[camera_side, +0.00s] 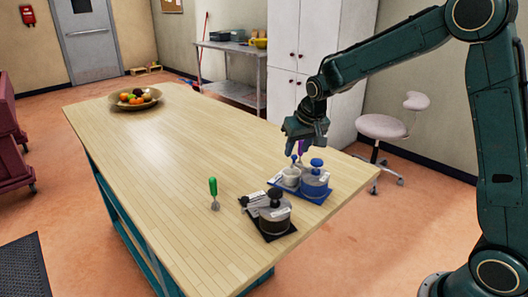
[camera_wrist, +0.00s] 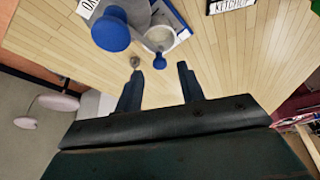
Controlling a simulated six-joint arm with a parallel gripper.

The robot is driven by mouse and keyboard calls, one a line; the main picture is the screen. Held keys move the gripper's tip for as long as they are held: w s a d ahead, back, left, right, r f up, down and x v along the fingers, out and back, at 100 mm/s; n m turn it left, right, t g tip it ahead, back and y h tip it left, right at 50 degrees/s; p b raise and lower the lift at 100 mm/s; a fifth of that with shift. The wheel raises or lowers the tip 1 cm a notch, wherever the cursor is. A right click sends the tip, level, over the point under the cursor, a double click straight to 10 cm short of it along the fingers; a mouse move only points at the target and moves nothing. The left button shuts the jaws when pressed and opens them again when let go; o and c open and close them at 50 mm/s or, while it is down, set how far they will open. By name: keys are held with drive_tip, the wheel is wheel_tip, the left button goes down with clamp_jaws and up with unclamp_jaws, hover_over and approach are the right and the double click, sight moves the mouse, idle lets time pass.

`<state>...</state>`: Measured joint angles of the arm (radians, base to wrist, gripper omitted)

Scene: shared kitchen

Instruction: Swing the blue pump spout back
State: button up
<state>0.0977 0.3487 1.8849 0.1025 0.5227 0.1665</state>
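Which blue part is the pump spout is unclear. My gripper (camera_wrist: 159,80) is open and empty, just above the mat's things, with the small knob beyond its fingertips.
A black-topped jar (camera_side: 274,215) stands on a black mat (camera_side: 280,236) in front. A green-handled utensil (camera_side: 213,190) stands to its left. A purple item (camera_side: 301,147) shows close below my gripper. A fruit bowl (camera_side: 135,98) is far off; the middle of the table is clear.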

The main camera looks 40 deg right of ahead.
drive_tip(key=shift+x, duration=0.9)
drive_tip(key=shift+c, duration=0.5)
clamp_jaws()
drive_tip(key=shift+a, duration=0.1)
drive_tip(key=s+a+n+g+y, duration=0.1)
drive_tip(key=s+a+n+y, duration=0.3)
drive_tip(key=n, duration=1.1)
drive_tip(key=shift+s+a+g+y, duration=0.25)
drive_tip(key=shift+s+g+y, duration=0.2)
drive_tip(key=shift+s, duration=0.55)
